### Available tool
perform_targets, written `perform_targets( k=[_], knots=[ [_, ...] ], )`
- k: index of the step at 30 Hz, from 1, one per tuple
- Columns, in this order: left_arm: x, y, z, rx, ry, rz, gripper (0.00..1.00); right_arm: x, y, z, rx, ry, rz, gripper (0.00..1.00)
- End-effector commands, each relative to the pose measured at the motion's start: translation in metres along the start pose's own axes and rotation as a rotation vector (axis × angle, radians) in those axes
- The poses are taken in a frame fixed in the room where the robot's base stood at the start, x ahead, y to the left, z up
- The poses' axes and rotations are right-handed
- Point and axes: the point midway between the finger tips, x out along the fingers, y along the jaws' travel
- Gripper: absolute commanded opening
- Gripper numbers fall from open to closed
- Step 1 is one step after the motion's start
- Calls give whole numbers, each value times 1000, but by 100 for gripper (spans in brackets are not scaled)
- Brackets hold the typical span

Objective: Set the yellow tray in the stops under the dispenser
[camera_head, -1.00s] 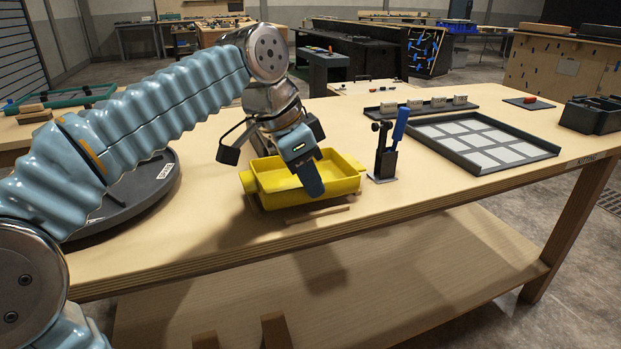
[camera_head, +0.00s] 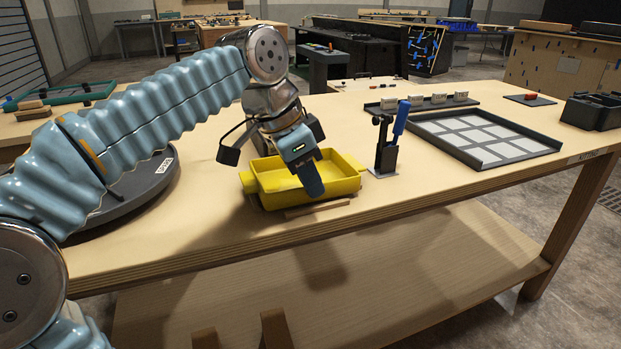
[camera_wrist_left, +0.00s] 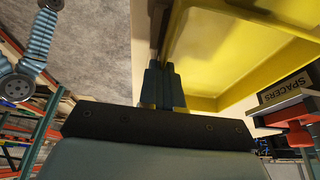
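The yellow tray (camera_head: 340,187) is over the front middle of the wooden bench, upright, just behind a thin wooden strip (camera_head: 317,208). My left gripper (camera_head: 314,190) points down at the tray's near wall. In the left wrist view its fingers (camera_wrist_left: 163,85) are close together on the yellow wall (camera_wrist_left: 183,40), and seem to pinch it. I cannot tell whether the tray touches the bench top. A black stand with a blue upright part (camera_head: 400,122) is just right of the tray; I cannot tell if it is the dispenser. I cannot make out the stops. My right gripper is not in view.
A round dark turntable (camera_head: 160,188) lies left, partly behind my arm. A dark panel tray (camera_head: 540,150) lies right, with a rack of white blocks (camera_head: 437,99) behind it. In the wrist view, a SPACERS label (camera_wrist_left: 285,88) is beside a red part (camera_wrist_left: 298,135).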

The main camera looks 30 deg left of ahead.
Motion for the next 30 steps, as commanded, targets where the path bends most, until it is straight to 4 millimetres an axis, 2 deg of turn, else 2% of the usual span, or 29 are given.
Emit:
perform_targets(
  k=[27, 30],
  knots=[
    [8, 0, 3, 0, 1, -1, 0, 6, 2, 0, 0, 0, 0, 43],
    [8, 0, 3, 0, 1, -1, 16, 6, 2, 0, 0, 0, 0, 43]
  ],
)
